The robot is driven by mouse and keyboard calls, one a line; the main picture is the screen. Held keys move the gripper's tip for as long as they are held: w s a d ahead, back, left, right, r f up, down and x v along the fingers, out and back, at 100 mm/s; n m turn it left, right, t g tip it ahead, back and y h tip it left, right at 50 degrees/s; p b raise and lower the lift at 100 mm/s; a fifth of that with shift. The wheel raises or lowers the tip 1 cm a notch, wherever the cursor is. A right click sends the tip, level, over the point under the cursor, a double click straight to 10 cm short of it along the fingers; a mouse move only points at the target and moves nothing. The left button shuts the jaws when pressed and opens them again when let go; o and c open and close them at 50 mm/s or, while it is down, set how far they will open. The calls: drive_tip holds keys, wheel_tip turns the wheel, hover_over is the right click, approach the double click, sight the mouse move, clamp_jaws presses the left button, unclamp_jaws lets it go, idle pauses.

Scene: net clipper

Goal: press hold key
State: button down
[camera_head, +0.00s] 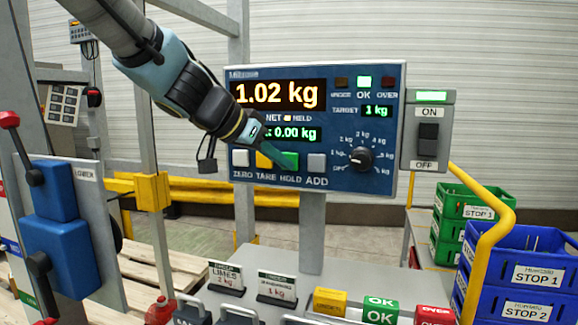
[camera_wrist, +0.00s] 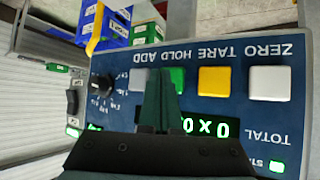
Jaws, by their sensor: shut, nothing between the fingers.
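The green HOLD key (camera_head: 291,160) sits in the key row of the blue scale panel (camera_head: 345,185), between the yellow TARE key (camera_head: 262,161) and the grey ADD key (camera_head: 317,162). My gripper (camera_head: 283,163) is shut and empty, its dark green fingertips over the left part of the HOLD key. In the wrist view the fingertips (camera_wrist: 160,72) cover part of the green key (camera_wrist: 178,82), beside the grey key (camera_wrist: 138,79). I cannot tell whether they touch it. The display (camera_head: 278,94) reads 1.02 kg, and a small light beside HELD is lit.
A dial (camera_head: 359,159) is right of the keys, and an ON/OFF switch box (camera_head: 428,130) stands beside the panel. A yellow bent rail (camera_head: 485,240) and blue crates (camera_head: 518,275) are at right. Small signs and blocks (camera_head: 330,301) stand on the bench below.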

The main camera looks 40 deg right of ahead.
drive_tip(key=shift+s+a, duration=0.1)
drive_tip(key=shift+a, duration=0.05)
drive_tip(key=shift+s+a+b, duration=0.3)
drive_tip(key=shift+s+a, duration=0.15)
drive_tip(key=shift+a, duration=0.25)
drive_tip(key=shift+s+a+b, duration=0.3)
drive_tip(key=shift+s+a, duration=0.2)
drive_tip(key=shift+a, duration=0.25)
drive_tip(key=shift+s+a+b, duration=0.3)
drive_tip(key=shift+s+a, duration=0.15)
drive_tip(key=shift+a, duration=0.25)
